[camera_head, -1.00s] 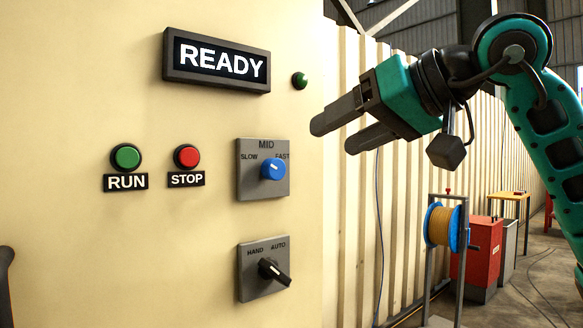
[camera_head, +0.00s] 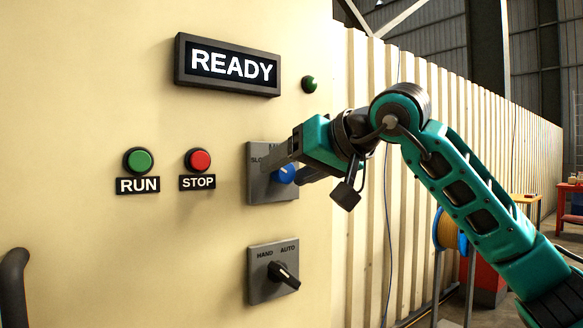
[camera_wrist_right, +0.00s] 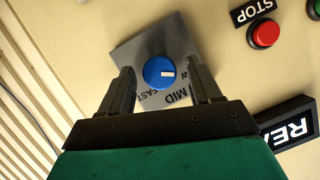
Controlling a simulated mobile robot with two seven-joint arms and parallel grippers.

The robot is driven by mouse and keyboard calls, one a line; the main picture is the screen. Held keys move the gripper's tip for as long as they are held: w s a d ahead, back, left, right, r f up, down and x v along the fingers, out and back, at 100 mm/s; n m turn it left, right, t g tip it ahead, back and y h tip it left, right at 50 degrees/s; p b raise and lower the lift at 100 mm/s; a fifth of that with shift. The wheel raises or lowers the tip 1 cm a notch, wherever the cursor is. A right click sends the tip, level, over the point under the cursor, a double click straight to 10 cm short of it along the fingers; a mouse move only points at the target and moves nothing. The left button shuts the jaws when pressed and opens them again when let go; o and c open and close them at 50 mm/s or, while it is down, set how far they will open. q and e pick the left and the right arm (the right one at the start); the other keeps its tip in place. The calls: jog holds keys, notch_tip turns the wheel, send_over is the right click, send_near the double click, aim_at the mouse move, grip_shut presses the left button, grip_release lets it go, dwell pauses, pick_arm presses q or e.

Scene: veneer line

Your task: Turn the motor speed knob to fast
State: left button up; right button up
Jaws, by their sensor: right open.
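The blue motor speed knob (camera_head: 283,176) sits on a grey plate (camera_head: 270,191) on the cream panel, partly hidden by my right gripper (camera_head: 281,171) in the head view. In the wrist view, the knob (camera_wrist_right: 157,72) lies between the two open fingers of my right gripper (camera_wrist_right: 163,71), with a gap on each side. Its white mark points right in that view, toward the partly hidden label ending in W. MID and FAST can be read on the plate (camera_wrist_right: 126,52). I cannot tell how deep the fingers reach around the knob. My left gripper is not in view.
A black HAND/AUTO switch (camera_head: 284,275) is below the knob. The green RUN button (camera_head: 139,161) and red STOP button (camera_head: 200,160) are to the left. A READY display (camera_head: 228,65) and a green lamp (camera_head: 309,84) are above. A dark bar (camera_head: 13,285) stands at the left edge.

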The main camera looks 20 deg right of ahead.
jog(key=c, duration=1)
jog(key=shift+c, duration=0.2)
